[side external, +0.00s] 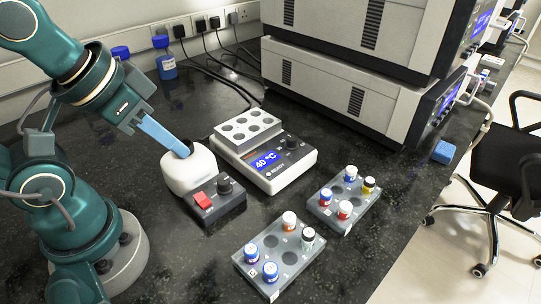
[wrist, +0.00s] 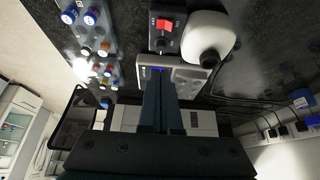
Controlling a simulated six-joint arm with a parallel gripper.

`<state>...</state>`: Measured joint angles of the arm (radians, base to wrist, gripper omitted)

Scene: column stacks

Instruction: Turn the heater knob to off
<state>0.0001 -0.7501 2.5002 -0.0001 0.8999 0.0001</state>
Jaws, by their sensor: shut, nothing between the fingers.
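The heater (side external: 262,178) is a white block with a blue display reading 40 °C and READY, and a grey well plate (side external: 247,131) on top. Its dark knob (side external: 291,142) is right of the display; its exact setting is too small to read. My gripper (side external: 184,154) has blue fingers, shut and empty, pointing down and right. In the side view the tips overlap the white rounded device (side external: 187,174), left of the heater. In the wrist view the fingertips (wrist: 158,72) cover part of the heater's front and hide its knob. They appear apart from the knob.
A dark control box (side external: 218,204) with a red switch and black knob stands in front of the heater. Two grey racks (side external: 330,218) (side external: 248,268) hold capped vials. Large instruments (side external: 330,95) stand behind. Blue-capped bottles (side external: 166,67) and cables are at the back left.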

